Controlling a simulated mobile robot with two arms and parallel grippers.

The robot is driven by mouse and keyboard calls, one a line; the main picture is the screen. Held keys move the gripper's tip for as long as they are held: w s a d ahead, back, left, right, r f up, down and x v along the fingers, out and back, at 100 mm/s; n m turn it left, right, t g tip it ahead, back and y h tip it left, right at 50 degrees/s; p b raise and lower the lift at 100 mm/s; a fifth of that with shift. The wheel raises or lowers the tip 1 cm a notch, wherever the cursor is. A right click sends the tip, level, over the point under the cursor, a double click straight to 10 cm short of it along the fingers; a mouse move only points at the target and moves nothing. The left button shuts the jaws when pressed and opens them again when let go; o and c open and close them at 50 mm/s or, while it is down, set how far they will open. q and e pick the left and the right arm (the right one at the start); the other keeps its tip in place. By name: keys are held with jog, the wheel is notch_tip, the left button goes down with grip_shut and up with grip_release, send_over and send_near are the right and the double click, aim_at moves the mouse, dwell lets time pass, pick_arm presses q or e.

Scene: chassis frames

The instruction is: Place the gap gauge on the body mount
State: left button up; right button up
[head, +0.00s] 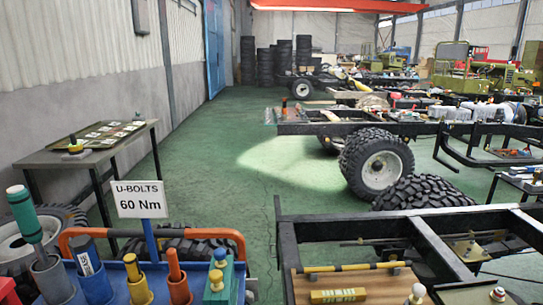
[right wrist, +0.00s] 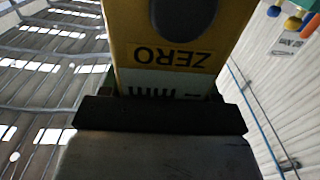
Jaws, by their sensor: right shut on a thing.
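The gap gauge (right wrist: 180,55) is a yellow body with a dark round part and upside-down "ZERO" and "mm" lettering in the right wrist view. My right gripper (right wrist: 160,112) is shut on it; a dark jaw pad crosses its lower end. Roof windows and a wall lie behind it, with no chassis visible there. The head view shows neither gripper. In that view a black chassis frame (head: 427,242) stands at front right. A tan bracket (head: 468,249) sits inside its rail; I cannot tell whether this is the body mount.
A wooden board (head: 375,283) on the chassis carries a yellow block (head: 338,295) and a yellow bar (head: 340,268). A blue tool holder (head: 120,290) with a "60 Nm" sign (head: 139,199) stands at front left. Tyres (head: 420,192) lie behind the chassis. Green floor (head: 240,190) is clear mid-view.

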jog(key=s+a+h, duration=0.1)
jog(key=s, duration=0.4)
jog(key=w+d+r, duration=0.1)
jog(key=w+d, duration=0.3)
jog(key=w, duration=0.4)
jog(key=w+d+r+b, duration=0.1)
jog(key=w+d, duration=0.3)
jog(key=w, duration=0.5)
jog(key=shift+w+d+r+y, duration=0.15)
jog(key=shift+r+y, duration=0.15)
jog(key=shift+r, duration=0.5)
jog(key=w+a+f+b, duration=0.1)
jog(key=w+a+f, duration=0.4)
jog(key=a+f, duration=0.5)
jog(key=shift+w+a+f+b, duration=0.15)
jog(key=shift+w+f+b, duration=0.15)
jog(key=shift+b, duration=0.1)
jog(key=shift+f, duration=0.1)
